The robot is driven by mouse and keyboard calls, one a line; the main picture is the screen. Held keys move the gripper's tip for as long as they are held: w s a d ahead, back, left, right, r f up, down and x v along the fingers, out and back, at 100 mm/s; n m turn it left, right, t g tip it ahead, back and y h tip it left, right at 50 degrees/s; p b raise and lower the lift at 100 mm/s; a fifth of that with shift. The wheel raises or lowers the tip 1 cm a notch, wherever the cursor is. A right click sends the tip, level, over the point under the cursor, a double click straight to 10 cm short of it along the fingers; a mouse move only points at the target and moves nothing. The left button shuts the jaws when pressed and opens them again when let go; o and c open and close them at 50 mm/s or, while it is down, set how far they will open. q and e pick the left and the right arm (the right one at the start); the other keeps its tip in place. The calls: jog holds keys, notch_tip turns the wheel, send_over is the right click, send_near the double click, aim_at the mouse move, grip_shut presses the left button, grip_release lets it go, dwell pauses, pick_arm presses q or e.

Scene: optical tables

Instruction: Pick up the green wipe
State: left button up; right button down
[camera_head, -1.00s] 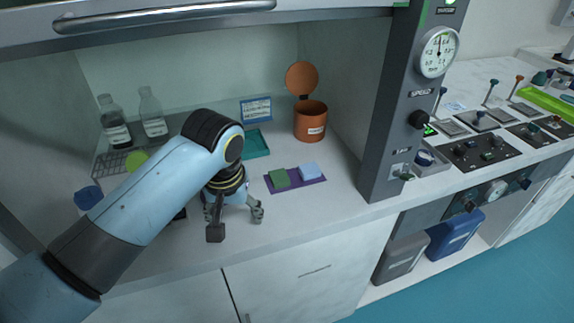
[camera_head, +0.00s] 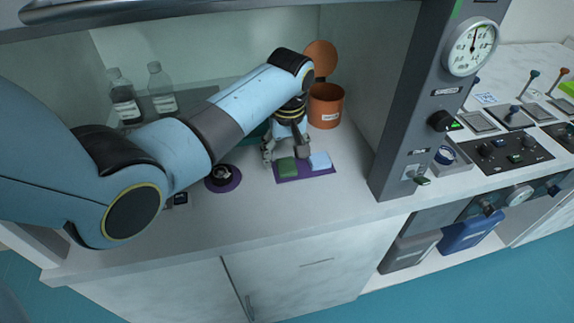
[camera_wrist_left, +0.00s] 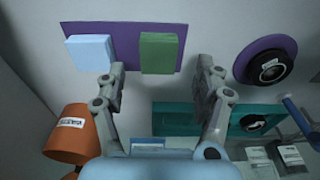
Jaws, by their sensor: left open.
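The green wipe (camera_head: 288,167) is a small block on a purple mat (camera_head: 290,179), beside a light blue wipe (camera_head: 319,160). My left gripper (camera_head: 285,156) is above the mat, close to the green wipe. In the left wrist view the open fingers (camera_wrist_left: 162,75) stand apart, and the green wipe (camera_wrist_left: 161,53) shows between and just beyond them, with nothing held. The light blue wipe (camera_wrist_left: 90,55) is left of the fingers there. My right gripper is not in view.
An orange bin (camera_head: 326,105) with its lid up stands behind the mat. Bottles (camera_head: 161,90) stand at the back left. A round purple piece (camera_head: 223,185) with a dark object lies left of the mat. The cabinet's side post (camera_head: 405,130) rises at the right.

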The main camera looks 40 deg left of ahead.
aim_at(287, 164)
pick_arm(q)
notch_tip(287, 164, down, 3)
jog(key=shift+w+f, duration=0.15)
jog(key=shift+c, duration=0.4)
jog(key=c, duration=0.8)
notch_tip(287, 164, up, 10)
jog(key=shift+r, duration=0.1)
